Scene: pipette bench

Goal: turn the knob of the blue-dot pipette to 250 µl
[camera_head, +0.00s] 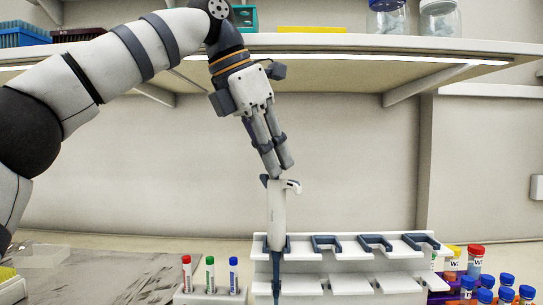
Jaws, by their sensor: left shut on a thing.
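A white pipette (279,215) stands upright in the leftmost slot of the white rack (342,255). Its dark lower end hangs below the slot. My left gripper (279,172) comes down from above, tilted, and is shut on the pipette's knob at the top. The knob is hidden between the fingertips. I see no blue dot on the pipette, and no volume reading can be made out. My right gripper is not in view.
Other dark rack holders (375,242) to the right are empty. Red, green and blue-capped pens (210,274) stand left of the rack. Several capped tubes (475,262) stand at the right. A lit shelf (360,44) with jars (438,20) overhangs the bench behind my arm.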

